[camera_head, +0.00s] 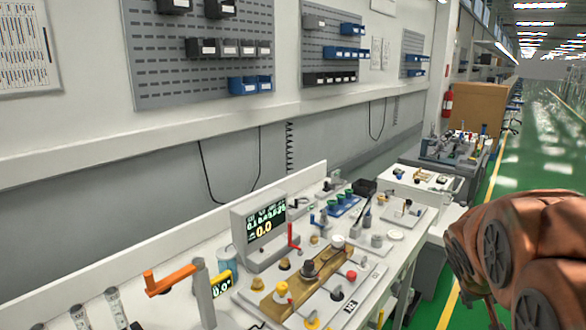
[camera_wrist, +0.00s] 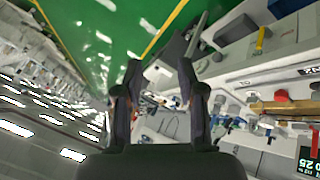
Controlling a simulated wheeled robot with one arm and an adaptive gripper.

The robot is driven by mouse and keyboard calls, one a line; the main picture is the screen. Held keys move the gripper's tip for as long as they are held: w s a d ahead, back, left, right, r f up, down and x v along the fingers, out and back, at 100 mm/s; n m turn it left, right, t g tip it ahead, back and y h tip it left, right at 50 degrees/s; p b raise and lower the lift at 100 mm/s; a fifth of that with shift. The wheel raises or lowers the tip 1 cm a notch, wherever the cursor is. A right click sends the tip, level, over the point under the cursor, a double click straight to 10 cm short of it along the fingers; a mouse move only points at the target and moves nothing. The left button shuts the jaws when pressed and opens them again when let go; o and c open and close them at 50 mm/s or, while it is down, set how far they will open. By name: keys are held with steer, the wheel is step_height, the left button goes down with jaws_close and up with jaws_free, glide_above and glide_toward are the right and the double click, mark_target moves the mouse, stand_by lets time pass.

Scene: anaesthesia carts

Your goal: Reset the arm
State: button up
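My arm (camera_head: 520,250) shows as an orange-brown, cloth-covered part at the right edge of the head view. My gripper's fingertips are not clear in that view. In the wrist view my gripper (camera_wrist: 158,75) has two dark fingers standing apart with nothing between them. The wrist picture is turned over, with the ceiling lights at the lower left and the green floor at the top. The gripper is clear of the carts and touches nothing that I can see.
A white workbench (camera_head: 395,275) with a display unit (camera_head: 262,232), knobs and an orange lever (camera_head: 170,280) runs along the wall. Farther carts (camera_head: 452,150) stand behind it. A fire extinguisher (camera_head: 447,102) hangs at the back. The green floor aisle (camera_head: 540,150) on the right looks open.

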steer(key=s+a+f+g+y, duration=0.2)
steer(key=s+a+g+y, duration=0.1)
steer(key=s+a, duration=0.7)
steer(key=s+a+f+n+g+y, duration=0.1)
steer(key=s+a+f+g+y, duration=0.1)
steer(key=s+a, duration=0.9)
steer(key=s+f+g, duration=0.1)
steer(key=s, duration=0.4)
steer(key=shift+s+a+f+n+y, duration=0.15)
steer(key=shift+s+f+n+y, duration=0.15)
steer(key=shift+f+y, duration=0.1)
steer(key=shift+c, duration=0.3)
